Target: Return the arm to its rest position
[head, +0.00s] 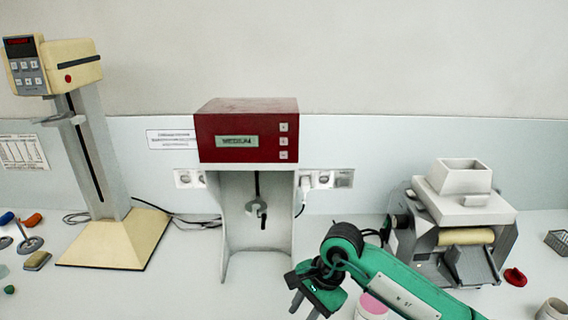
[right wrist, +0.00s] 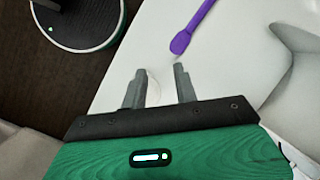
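My right arm is green and comes in from the lower right in the head view. Its gripper (head: 305,306) points down over the front of the worktop, in front of the red-topped machine (head: 247,131). In the right wrist view the gripper's two grey fingers (right wrist: 159,88) stand apart with nothing held between them. A faint pale round shape shows behind the fingers on the white surface; I cannot tell what it is. My left arm and gripper are not in view.
A cream stand machine (head: 112,240) is at left, a grey roller mill (head: 465,235) with a white hopper at right. A pink-topped container (head: 372,306) is partly hidden by my arm. A purple spatula (right wrist: 190,32) lies on the white worktop (right wrist: 225,60). Small items lie far left.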

